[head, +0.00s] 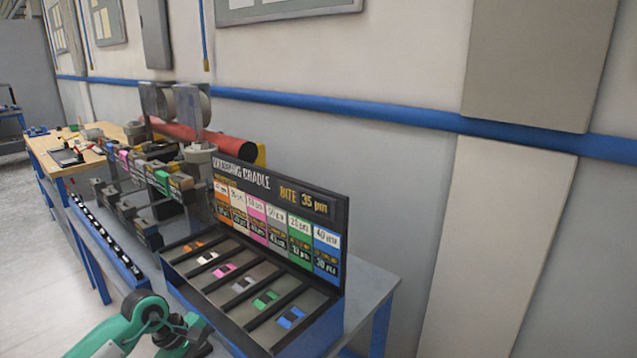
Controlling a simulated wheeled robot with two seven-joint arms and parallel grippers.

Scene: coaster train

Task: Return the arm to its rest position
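A teal and dark part of my own arm (150,312) shows at the bottom left, in front of the bench. It bends at a round joint, and its lower end runs out of the bottom of the picture. I cannot make out any gripper fingers on it. No other arm shows.
Right beside the arm is a black cradle tray (262,318) with slots holding small coloured pieces, backed by a sign board (280,215). Behind it stand a machine with a red cylinder (230,148) and a wooden table (50,150). Open floor (40,270) lies left.

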